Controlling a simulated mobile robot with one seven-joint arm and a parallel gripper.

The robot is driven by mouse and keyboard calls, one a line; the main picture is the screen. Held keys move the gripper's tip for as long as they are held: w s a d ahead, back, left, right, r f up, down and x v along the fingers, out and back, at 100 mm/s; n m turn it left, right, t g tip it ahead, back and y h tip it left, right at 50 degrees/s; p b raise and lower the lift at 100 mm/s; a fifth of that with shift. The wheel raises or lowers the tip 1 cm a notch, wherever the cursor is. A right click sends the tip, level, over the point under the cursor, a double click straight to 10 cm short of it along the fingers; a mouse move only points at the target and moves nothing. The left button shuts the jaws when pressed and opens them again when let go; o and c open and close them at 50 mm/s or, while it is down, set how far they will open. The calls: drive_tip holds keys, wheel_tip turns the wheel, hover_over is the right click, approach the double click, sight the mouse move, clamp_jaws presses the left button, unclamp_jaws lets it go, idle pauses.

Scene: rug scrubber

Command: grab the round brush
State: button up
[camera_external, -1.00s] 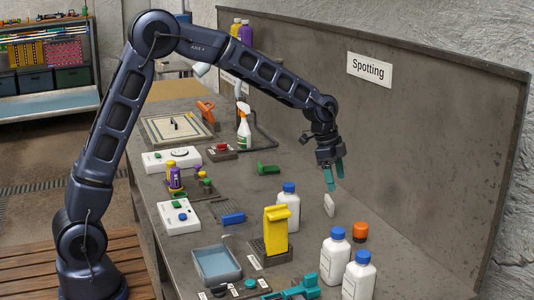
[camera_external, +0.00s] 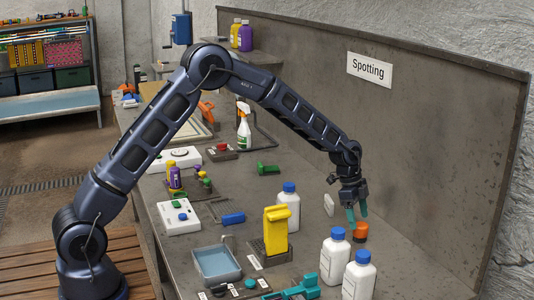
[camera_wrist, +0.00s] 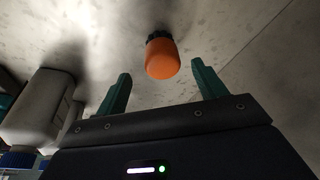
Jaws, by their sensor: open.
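In the wrist view the orange brush (camera_wrist: 162,58) lies ahead of and between the two teal fingers, apart from both. My gripper (camera_external: 357,218) is open and empty, pointing down just above and beside the brush in the external view. It also shows in the wrist view (camera_wrist: 160,92). In the external view the fingertips partly overlap the brush, so the exact gap is hard to tell.
White bottles with blue caps (camera_external: 335,258) stand close to the left and front of my gripper; one bottle (camera_wrist: 38,112) shows at the left in the wrist view. The bench right of the brush is clear.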

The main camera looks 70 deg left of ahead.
sight(361, 224)
drive_tip(key=shift+x, duration=3)
drive_tip(key=shift+w, duration=0.2)
drive_tip(key=c, duration=1.1)
